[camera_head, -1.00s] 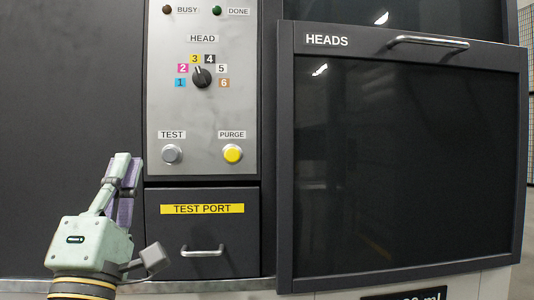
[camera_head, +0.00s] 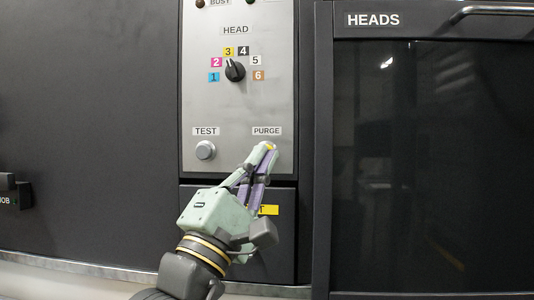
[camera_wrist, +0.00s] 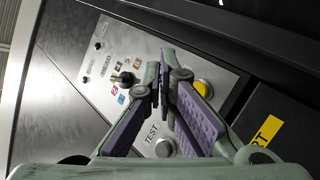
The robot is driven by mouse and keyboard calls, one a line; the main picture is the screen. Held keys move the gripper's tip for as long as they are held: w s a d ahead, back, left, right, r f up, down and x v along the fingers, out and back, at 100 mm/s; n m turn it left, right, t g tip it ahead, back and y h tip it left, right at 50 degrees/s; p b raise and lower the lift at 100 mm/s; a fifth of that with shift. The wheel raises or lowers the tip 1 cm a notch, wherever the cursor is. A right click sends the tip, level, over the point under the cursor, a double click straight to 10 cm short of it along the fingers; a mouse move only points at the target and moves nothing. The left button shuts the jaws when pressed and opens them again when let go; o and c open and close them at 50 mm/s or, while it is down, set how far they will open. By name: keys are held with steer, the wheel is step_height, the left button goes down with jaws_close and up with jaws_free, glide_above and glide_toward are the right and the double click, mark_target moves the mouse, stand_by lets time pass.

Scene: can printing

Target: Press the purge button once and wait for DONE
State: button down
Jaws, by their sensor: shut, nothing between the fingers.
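The yellow purge button (camera_wrist: 203,88) shows beside my fingers in the wrist view. In the head view my gripper (camera_head: 267,147) is shut and empty, its fingertips right at the button below the PURGE label (camera_head: 267,131). The fingertips hide most of the button there; I cannot tell whether they touch it or whether it is pressed. The DONE lamp (camera_head: 250,2) is cut by the top edge of the head view and looks dark. The BUSY lamp (camera_head: 200,3) also looks dark.
The grey TEST button (camera_head: 205,150) is left of my gripper. The HEAD knob (camera_head: 235,70) above points toward 3. The TEST PORT drawer (camera_head: 200,190) is below, partly hidden by my gripper. The HEADS door (camera_head: 430,170) is on the right, closed.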

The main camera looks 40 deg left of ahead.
glide_toward(279, 136)
steer(key=shift+w+d+r, duration=0.2)
steer(key=shift+d+r, duration=0.05)
steer(key=shift+r, duration=0.45)
steer(key=shift+w+d+r, duration=0.15)
steer(key=shift+d+r, duration=0.1)
steer(key=shift+r, duration=0.45)
steer(key=shift+w, duration=0.1)
stand_by(0.4)
steer(key=shift+w+a, duration=0.2)
steer(key=shift+w, duration=0.05)
steer(key=shift+w+a, duration=0.5)
steer(key=shift+w, duration=0.3)
stand_by(1.1)
steer(key=shift+s, duration=0.1)
steer(key=shift+s+d, duration=0.7)
steer(key=shift+s, duration=0.35)
steer(key=s+d, duration=0.1)
steer(key=s, duration=0.1)
steer(key=s+d, duration=0.1)
steer(key=s, duration=0.1)
steer(key=shift+s+d, duration=0.15)
steer(key=shift+d, duration=0.15)
